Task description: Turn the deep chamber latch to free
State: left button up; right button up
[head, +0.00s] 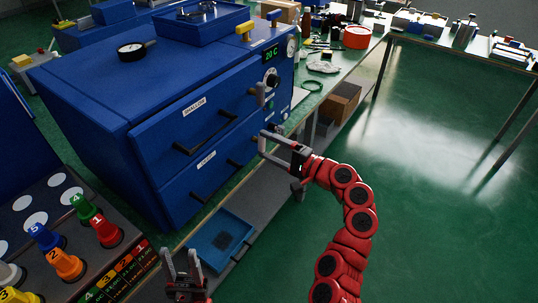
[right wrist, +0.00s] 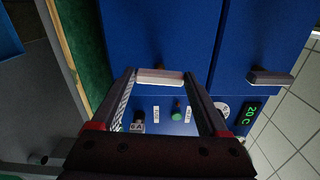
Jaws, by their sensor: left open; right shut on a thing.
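The blue press cabinet (head: 165,110) has two front doors, the upper labelled SHALLOW (head: 194,105) and the lower DEEP (head: 205,159). My right gripper (head: 263,142) is at the right end of the lower door. In the right wrist view its fingers (right wrist: 161,85) are shut on the ends of a pale bar, the deep chamber latch (right wrist: 160,75). The latch is mostly hidden by the gripper in the head view. The shallow latch (head: 258,93) is above it and also shows in the right wrist view (right wrist: 270,77). My left gripper (head: 181,256) is open and empty at the bottom.
Dark handles (head: 205,133) stick out from the doors. A blue tray (head: 220,238) lies below the cabinet. Coloured numbered pegs (head: 105,230) stand on a panel at the left. A bench (head: 338,75) with parts extends behind. The floor right of my right arm is clear.

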jog(key=shift+f+n+b, duration=0.1)
jog(key=shift+n+b, duration=0.45)
jog(key=shift+n, duration=0.05)
jog(key=o, duration=1.2)
jog(key=shift+o, duration=0.2)
jog(key=v, duration=1.7)
jog(key=shift+s, duration=0.15)
jog(key=shift+d, duration=0.1)
